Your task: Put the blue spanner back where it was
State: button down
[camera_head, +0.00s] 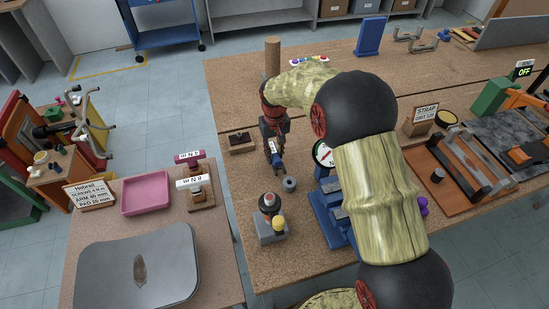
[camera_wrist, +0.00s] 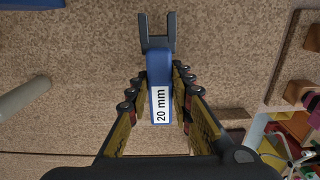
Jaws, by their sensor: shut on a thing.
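The blue spanner (camera_wrist: 156,72) is between the two fingers of my gripper (camera_wrist: 157,92) in the wrist view. It carries a white label reading "20 mm", and its dark forked jaw points away from the gripper. In the head view my gripper (camera_head: 273,135) hangs over the near-left part of the large brown worktable, shut on the spanner (camera_head: 276,158), which points downward. In the wrist view the spanner shows against the brown board surface. I cannot tell whether its tip touches the table.
A grey cylinder (camera_head: 289,184) stands just below the spanner. A grey caddy (camera_head: 271,233) with bottles and a blue stand (camera_head: 334,222) with a dial are close by. A wooden block with a dark top (camera_head: 241,142) lies left. A pink tray (camera_head: 146,193) sits on the lower-left table.

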jog(key=shift+f, duration=0.9)
jog(key=shift+r, duration=0.1)
jog(key=c, duration=1.6)
grip_release()
jog(key=shift+s+f, duration=0.1)
jog(key=shift+f, duration=0.1)
